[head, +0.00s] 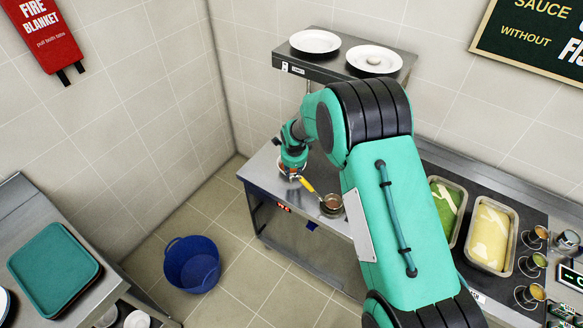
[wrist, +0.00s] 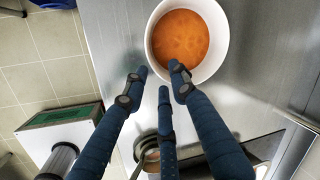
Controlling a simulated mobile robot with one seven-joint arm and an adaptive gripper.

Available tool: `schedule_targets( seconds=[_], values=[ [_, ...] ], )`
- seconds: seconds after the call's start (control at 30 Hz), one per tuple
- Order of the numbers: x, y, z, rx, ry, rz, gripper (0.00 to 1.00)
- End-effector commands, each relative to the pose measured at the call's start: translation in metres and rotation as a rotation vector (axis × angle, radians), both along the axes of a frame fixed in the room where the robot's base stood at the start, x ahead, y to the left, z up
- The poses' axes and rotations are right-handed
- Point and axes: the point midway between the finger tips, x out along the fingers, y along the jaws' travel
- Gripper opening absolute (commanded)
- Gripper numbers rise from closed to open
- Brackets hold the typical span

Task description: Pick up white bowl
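The white bowl (wrist: 221,52), filled with orange soup, stands on the steel counter at the top of the wrist view. In the head view only a small part of it shows under my gripper (head: 293,160). In the wrist view my gripper (wrist: 158,78) is open, with its three fingers apart and nothing held between them. One fingertip overlaps the bowl's near rim and the soup's edge; the other two are outside the rim. I cannot tell whether any finger touches the bowl.
A small steel pan (head: 331,204) with a yellow handle (head: 307,185) is close to the bowl. A shelf (head: 335,68) with white plates (head: 315,41) is above the counter. Food trays (head: 491,236) are to the right. A blue bucket (head: 192,265) stands on the floor.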

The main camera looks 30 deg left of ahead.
Motion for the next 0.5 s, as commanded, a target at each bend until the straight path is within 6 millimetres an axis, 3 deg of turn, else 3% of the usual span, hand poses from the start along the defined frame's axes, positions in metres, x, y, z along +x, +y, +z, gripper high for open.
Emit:
schedule_targets(
  seconds=[0.5],
  values=[
    [0.008,0.008,-0.039,-0.001,0.001,0.0,0.26]
  ],
)
